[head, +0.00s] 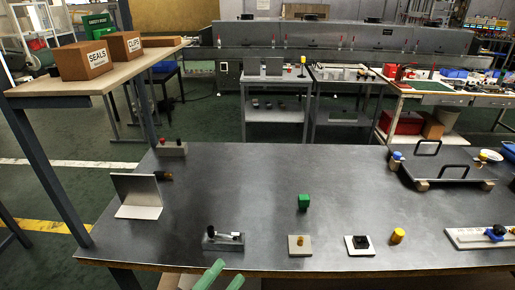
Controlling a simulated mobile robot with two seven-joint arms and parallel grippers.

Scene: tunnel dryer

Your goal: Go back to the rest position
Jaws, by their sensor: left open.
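My left gripper (227,273) shows at the bottom edge of the head view as two green fingers. They are apart, with nothing seen between them. The fingers are by the front edge of the dark worktable (240,185), just below a grey block with a clamp-like part (223,240). Whether they are over the table or short of its edge I cannot tell. The rest of the left arm is out of the picture. My right gripper is not in view.
A green cube (303,202), a yellow cylinder (398,236) and small plates (300,246) stand on the table. An angled metal plate (138,196) is at left, a tray with black handles (445,168) at right. A shelf (90,82) with boxes stands left.

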